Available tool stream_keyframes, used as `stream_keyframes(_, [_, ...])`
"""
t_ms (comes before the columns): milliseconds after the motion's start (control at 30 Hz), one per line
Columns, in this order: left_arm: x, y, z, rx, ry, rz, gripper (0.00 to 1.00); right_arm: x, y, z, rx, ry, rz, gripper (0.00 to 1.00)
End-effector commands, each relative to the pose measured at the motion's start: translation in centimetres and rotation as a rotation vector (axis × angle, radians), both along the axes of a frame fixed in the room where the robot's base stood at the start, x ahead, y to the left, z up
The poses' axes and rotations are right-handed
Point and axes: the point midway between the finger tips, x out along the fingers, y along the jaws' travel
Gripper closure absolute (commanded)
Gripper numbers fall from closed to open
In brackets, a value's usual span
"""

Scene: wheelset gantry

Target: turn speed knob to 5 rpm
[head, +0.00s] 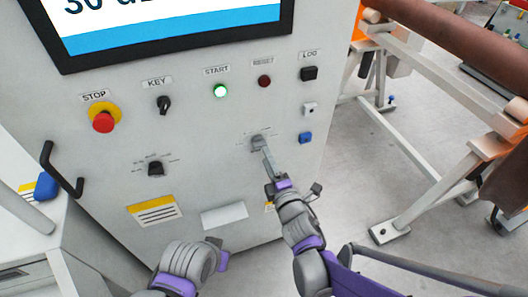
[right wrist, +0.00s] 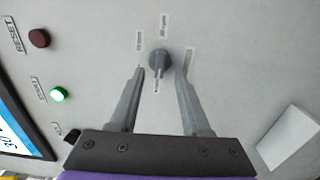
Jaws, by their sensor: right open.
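The speed knob is a small grey rotary knob (right wrist: 159,58) on the panel, with small printed labels around it. In the head view the knob (head: 257,142) sits on the lower right of the cabinet front. My right gripper (right wrist: 160,75) is open, with one finger to each side of the knob in the right wrist view. I cannot tell whether either finger touches it. In the head view the right gripper (head: 266,160) reaches up to the knob and partly covers it. Part of my left arm shows at the bottom, but its fingers do not show.
The cabinet front also has a red stop button (head: 103,122), a key switch (head: 164,103), a lit green start button (head: 221,91), a dark red reset button (head: 264,81) and another black knob (head: 156,168). A gantry frame (head: 425,190) stands right, beyond open floor.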

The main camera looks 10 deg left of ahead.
Motion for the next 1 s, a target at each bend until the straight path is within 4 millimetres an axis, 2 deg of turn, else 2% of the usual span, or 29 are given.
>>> stream_keyframes(200, [0.0,0.0,-0.4,0.000,0.001,0.000,1.00,-3.6,-2.5,-0.1,0.000,0.000,-0.001,0.53])
stream_keyframes(400, [0.0,0.0,-0.5,0.000,0.001,0.000,1.00,-5.3,-3.6,0.0,0.001,0.001,-0.001,0.53])
stream_keyframes(1000, [0.0,0.0,-0.4,0.000,0.001,0.000,1.00,-5.4,-3.9,0.0,0.004,0.005,-0.005,0.53])
